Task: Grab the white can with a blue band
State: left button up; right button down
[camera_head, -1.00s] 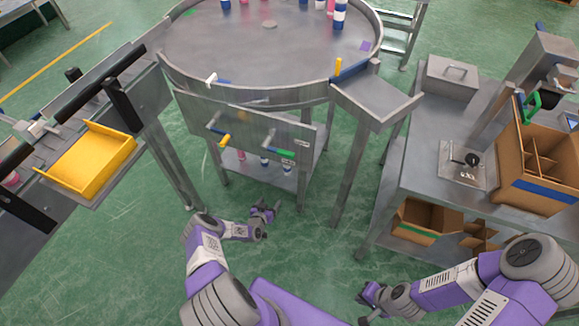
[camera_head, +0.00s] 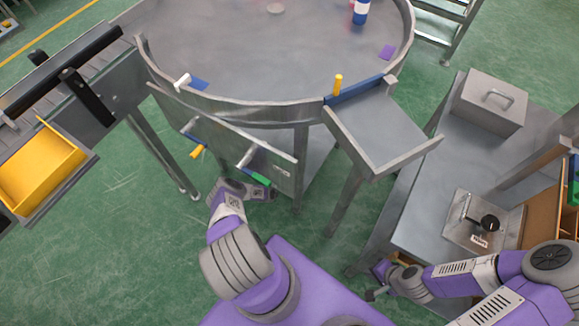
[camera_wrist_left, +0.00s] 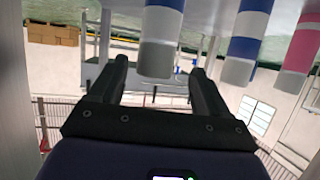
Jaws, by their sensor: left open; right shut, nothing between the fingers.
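In the head view a white can with blue (camera_head: 361,12) stands on the round table at the top edge, partly cut off. The left wrist view looks upside down. It shows a whitish can with blue (camera_wrist_left: 160,45) between and beyond the fingers, a blue and white can (camera_wrist_left: 245,45) to its right, and a pink and white can (camera_wrist_left: 300,45) farther right. My left gripper (camera_wrist_left: 160,72) is open; no contact shows. My right gripper (camera_head: 375,292) is shut and empty beside the right-hand workbench.
The round table (camera_head: 250,60) has a front panel (camera_head: 225,140) with handles. A metal chute (camera_head: 380,130) juts from its right side. A workbench (camera_head: 420,220) with a metal box (camera_head: 492,100) stands right. A yellow tray (camera_head: 40,172) is left. Green floor is open between.

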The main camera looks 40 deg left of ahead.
pick_arm(q)
jog(key=b+x, duration=0.2)
jog(key=x, duration=0.1)
jog(key=b+x, duration=0.1)
jog(key=shift+w+d+f, duration=0.15)
jog(key=shift+d+f, duration=0.1)
jog(key=shift+f, duration=0.05)
jog(key=shift+w+a+f+b, duration=0.1)
jog(key=shift+w+a+b, duration=0.15)
jog(key=shift+w, duration=0.35)
grip_shut()
